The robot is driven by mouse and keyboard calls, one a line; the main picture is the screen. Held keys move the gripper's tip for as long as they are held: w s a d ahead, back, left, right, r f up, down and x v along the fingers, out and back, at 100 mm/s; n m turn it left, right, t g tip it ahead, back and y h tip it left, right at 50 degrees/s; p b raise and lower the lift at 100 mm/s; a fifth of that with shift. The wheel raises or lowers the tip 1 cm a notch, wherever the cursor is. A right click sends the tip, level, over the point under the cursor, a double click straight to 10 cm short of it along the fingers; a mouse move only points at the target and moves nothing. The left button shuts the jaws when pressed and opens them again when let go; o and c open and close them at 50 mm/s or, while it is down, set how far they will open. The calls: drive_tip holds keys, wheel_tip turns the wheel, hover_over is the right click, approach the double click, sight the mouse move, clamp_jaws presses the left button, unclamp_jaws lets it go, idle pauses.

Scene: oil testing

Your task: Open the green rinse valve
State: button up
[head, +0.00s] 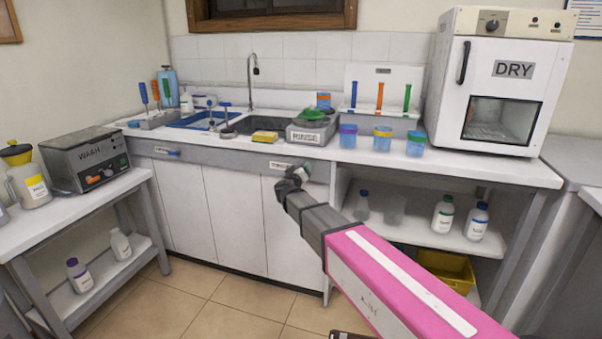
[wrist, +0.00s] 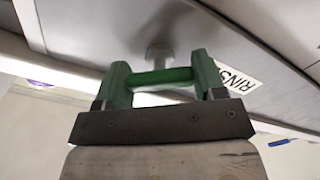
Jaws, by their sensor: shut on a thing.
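The green rinse valve (wrist: 168,76) is a short bar on a pale round stem at the grey front panel under the counter. In the wrist view its bar runs crosswise between two green uprights at the jaws of my gripper (wrist: 162,88). My gripper is shut on the valve's bar. In the head view my gripper (head: 296,175) is at the panel below the rinse unit, and it and my arm hide most of the valve.
The grey rinse unit (head: 307,137) stands on the counter above, beside the sink (head: 258,124). A blue valve (head: 167,152) is on the panel at left. Several jars stand on the counter to the right. White cabinet doors (head: 235,222) are below.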

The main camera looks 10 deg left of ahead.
drive_tip(key=n, duration=0.5)
drive_tip(key=shift+n, duration=0.3)
drive_tip(key=n, duration=0.5)
drive_tip(key=shift+f, duration=0.1)
drive_tip(key=shift+n, duration=0.3)
drive_tip(key=o, duration=0.9)
drive_tip(key=s, duration=0.7)
drive_tip(key=s+a, duration=0.1)
drive_tip(key=s, duration=0.2)
drive_tip(key=shift+s, duration=0.4)
